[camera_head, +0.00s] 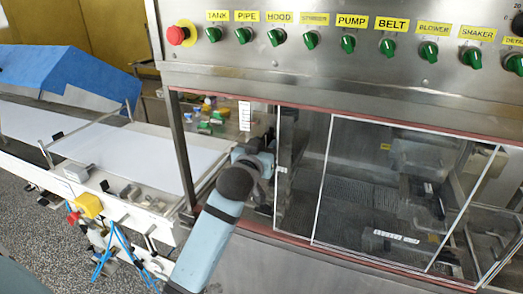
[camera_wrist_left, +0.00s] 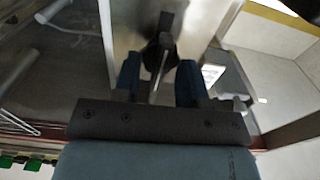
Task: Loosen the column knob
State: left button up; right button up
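In the left wrist view, a dark knob (camera_wrist_left: 160,50) with a narrow pale stem or lever sits in front of a grey metal column (camera_wrist_left: 138,28). The two blue fingers of my left gripper (camera_wrist_left: 159,75) stand on either side of the knob. I cannot tell whether they press on it or only surround it. In the head view my left gripper (camera_head: 262,147) is beside the machine's window opening, partly hidden by its own wrist, and the knob is not clearly visible there. My right gripper is in neither view.
A control panel (camera_head: 330,75) with green switches and a red stop button (camera_head: 178,35) overhangs the work area. Clear panes (camera_head: 390,190) close the right side. A white conveyor belt (camera_head: 140,155) runs at left, with small coloured items (camera_head: 208,115) behind the window.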

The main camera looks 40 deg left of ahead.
pick_arm(q)
jog(key=b+v, duration=0.2)
jog(key=v, duration=1.1)
jog(key=shift+s, duration=0.4)
jog(key=d+f+m+g+h+p, duration=0.15)
jog(key=d+f, duration=0.25)
jog(key=f, duration=0.5)
jog(key=d+f+m+g+h, duration=0.2)
jog(key=d+f+h, duration=0.1)
jog(key=f, duration=0.7)
jog(key=s+d+f+m+g+h+p, duration=0.1)
jog(key=s+d+f, duration=0.2)
jog(key=s+f, duration=0.3)
jog(key=s+d+f+m+g+h, duration=0.1)
jog(key=s+d+f+g+h, duration=0.1)
jog(key=s+f, duration=0.5)
notch_tip(320, 180, down, 5)
jog(key=shift+s+d+r+p, duration=0.1)
jog(key=shift+s+d+p, duration=0.3)
jog(key=shift+d, duration=0.45)
jog(key=shift+w, duration=0.1)
